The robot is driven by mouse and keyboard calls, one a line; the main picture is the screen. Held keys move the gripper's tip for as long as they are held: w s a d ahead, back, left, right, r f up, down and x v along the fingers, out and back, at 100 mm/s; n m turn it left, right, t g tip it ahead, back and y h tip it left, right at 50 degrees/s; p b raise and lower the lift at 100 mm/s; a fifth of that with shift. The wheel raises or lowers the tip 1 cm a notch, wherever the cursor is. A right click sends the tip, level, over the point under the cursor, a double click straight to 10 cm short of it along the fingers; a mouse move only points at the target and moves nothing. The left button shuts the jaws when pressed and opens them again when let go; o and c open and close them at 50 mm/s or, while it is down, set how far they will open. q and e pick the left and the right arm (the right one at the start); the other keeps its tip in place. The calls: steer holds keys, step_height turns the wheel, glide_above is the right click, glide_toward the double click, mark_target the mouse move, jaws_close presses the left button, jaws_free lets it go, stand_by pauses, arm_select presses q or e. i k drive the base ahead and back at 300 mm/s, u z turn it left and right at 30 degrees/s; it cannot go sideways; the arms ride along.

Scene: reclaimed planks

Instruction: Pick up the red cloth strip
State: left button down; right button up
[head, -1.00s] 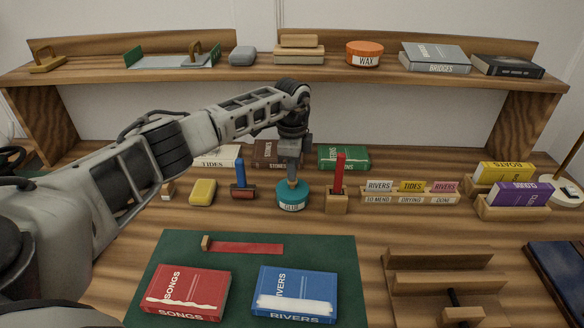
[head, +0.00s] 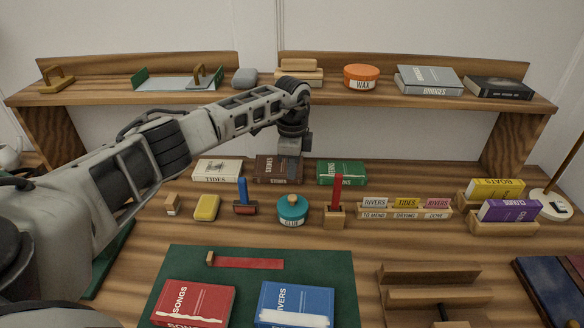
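The red cloth strip (head: 250,263) lies flat on the dark green mat (head: 320,262), above the two books on it. A small wooden block (head: 210,259) sits at its left end. My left gripper (head: 292,148) hangs at the back of the table, in front of the brown book and above the teal glue pot (head: 292,210). It is well apart from the strip, and its fingers do not show clearly. The glue pot's lid with its wooden knob is in place. My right gripper is not in view.
A red book (head: 195,302) and a blue book (head: 297,303) lie on the mat's front, near the strip. A red-handled tool stands upright in a wooden holder (head: 335,218). A wooden rack (head: 432,275) stands right of the mat. Bare table lies between mat and pot.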

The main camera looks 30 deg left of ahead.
mark_target(213, 261)
steer(key=k, duration=1)
